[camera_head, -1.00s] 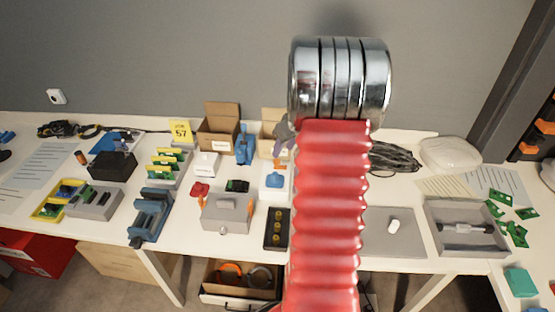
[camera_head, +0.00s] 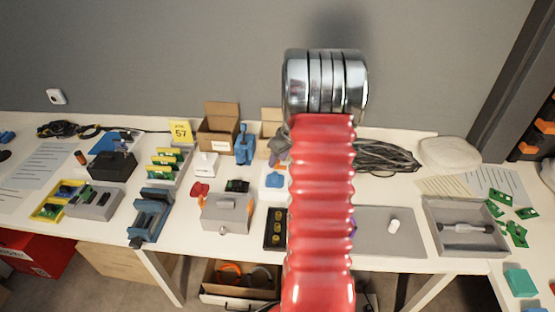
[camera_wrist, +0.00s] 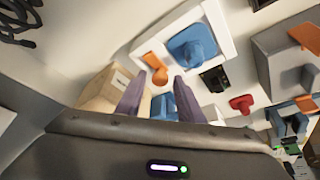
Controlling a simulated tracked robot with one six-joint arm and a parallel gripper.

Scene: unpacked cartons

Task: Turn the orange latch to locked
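In the wrist view an orange latch-like lever (camera_wrist: 155,67) lies at the edge of a white plate (camera_wrist: 222,22) that also bears a blue knob (camera_wrist: 192,44). My gripper (camera_wrist: 159,76) has two purple fingers, apart and empty, with the orange lever just beyond and between their tips. I cannot tell whether they touch it. In the head view the plate's blue part (camera_head: 275,180) shows beside my red arm, and my gripper (camera_head: 279,152) is partly hidden by that arm.
A grey box (camera_head: 228,212) with orange parts stands in front of the plate. An open carton (camera_head: 218,127), a blue device (camera_head: 244,146) and a dark tray with round yellowish parts (camera_head: 276,228) are close by. A grey mat (camera_head: 388,232) lies to the right.

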